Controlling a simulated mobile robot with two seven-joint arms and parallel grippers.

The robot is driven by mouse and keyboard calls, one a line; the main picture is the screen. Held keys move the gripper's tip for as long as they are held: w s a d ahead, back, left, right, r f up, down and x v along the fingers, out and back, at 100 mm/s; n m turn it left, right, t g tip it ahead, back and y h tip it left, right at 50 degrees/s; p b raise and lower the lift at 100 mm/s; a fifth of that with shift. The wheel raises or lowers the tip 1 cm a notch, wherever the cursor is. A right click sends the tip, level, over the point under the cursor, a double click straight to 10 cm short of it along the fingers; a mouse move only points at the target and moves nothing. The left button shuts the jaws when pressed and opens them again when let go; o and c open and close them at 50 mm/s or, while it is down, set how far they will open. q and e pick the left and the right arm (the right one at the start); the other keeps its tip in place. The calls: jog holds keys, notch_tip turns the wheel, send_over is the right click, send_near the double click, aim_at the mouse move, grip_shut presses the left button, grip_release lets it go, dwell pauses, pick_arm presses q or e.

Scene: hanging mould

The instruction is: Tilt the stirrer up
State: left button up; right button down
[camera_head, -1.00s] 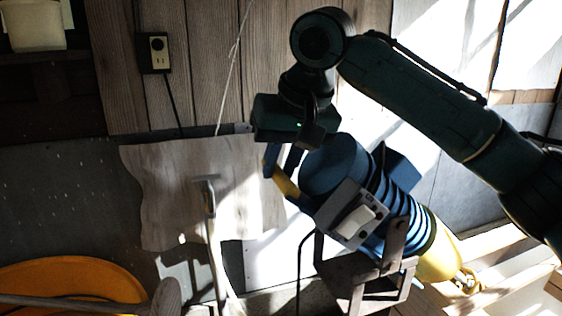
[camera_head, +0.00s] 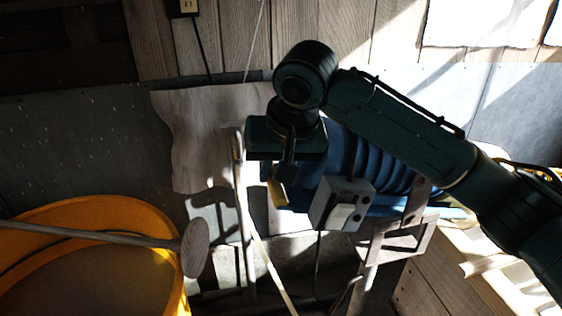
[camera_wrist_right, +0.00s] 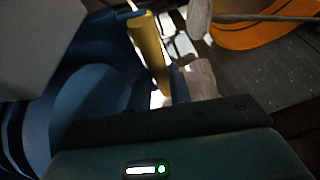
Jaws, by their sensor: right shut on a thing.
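The stirrer has a blue ribbed body (camera_head: 372,165) on a metal stand, with a grey switch box (camera_head: 342,203) on its near side. It lies close to level, and my right arm hides much of its top. A yellow handle (camera_head: 277,193) sticks out at its left end; it also shows in the right wrist view (camera_wrist_right: 149,50) beside the blue body (camera_wrist_right: 90,95). My right gripper (camera_head: 279,172) is at this end, shut on the yellow handle; the fingertips are mostly hidden. My left gripper is not in view.
An orange tub (camera_head: 120,215) stands at lower left, with a wooden paddle (camera_head: 195,247) lying across it. A pale wooden board (camera_head: 195,130) and an upright pole (camera_head: 241,215) are left of the stirrer. The metal stand (camera_head: 400,240) is below it.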

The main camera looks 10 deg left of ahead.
jog(key=c, duration=1.7)
grip_release()
jog(key=shift+s+a+f, duration=0.4)
jog(key=shift+a+f, duration=0.05)
jog(key=shift+a, duration=0.05)
jog(key=o, duration=0.4)
jog(key=shift+a, duration=0.2)
jog(key=v, duration=1.4)
jog(key=shift+w+r+b, duration=0.2)
jog(key=shift+w+b, duration=0.1)
jog(key=shift+b, duration=0.1)
jog(key=shift+d, duration=0.15)
